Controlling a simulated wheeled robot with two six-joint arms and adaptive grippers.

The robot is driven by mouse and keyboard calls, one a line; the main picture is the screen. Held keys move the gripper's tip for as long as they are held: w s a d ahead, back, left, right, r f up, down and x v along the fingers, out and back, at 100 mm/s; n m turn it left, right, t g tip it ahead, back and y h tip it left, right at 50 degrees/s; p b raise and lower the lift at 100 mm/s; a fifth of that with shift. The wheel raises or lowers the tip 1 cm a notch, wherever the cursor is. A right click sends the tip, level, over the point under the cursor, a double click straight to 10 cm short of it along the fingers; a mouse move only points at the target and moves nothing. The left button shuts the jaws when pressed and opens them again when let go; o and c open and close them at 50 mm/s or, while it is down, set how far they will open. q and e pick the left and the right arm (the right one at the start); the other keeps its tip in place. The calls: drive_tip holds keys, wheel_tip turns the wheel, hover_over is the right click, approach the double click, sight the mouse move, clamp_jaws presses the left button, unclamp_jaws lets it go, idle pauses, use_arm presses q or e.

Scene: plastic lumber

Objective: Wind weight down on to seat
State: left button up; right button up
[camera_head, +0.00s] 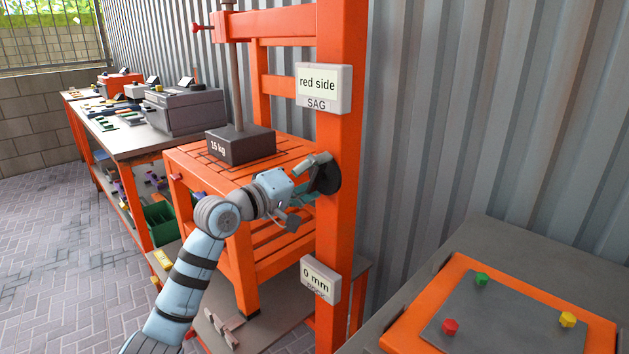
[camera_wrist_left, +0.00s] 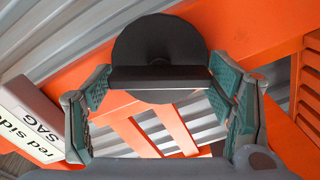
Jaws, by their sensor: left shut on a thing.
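The dark weight (camera_head: 241,146), marked 15 kg, hangs on a grey rod (camera_head: 237,80) over the orange slatted seat (camera_head: 195,165). Its underside looks at or very close to the slats; I cannot tell if it touches. A dark round knob (camera_head: 329,178) with a crossbar is on the orange post (camera_head: 340,225). My left gripper (camera_head: 312,180) is shut on the knob's crossbar. In the left wrist view, the fingers stand either side of this bar (camera_wrist_left: 160,78), with the disc (camera_wrist_left: 160,38) behind it. My right gripper is out of view.
A "red side SAG" sign (camera_head: 323,86) and a "0 mm" display (camera_head: 320,279) are on the post. A grey bench with an orange panel (camera_head: 400,325) is at lower right. A long workbench (camera_head: 135,145) with machines stands at left. Paved floor at left is clear.

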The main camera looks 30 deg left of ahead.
use_arm(q)
drive_tip(key=shift+f, duration=0.1)
drive_tip(key=o, duration=1)
drive_tip(key=shift+c, duration=0.2)
drive_tip(key=shift+s+a, duration=0.1)
drive_tip(key=shift+s, duration=0.05)
drive_tip(key=v, duration=0.7)
drive_tip(key=shift+s, duration=0.1)
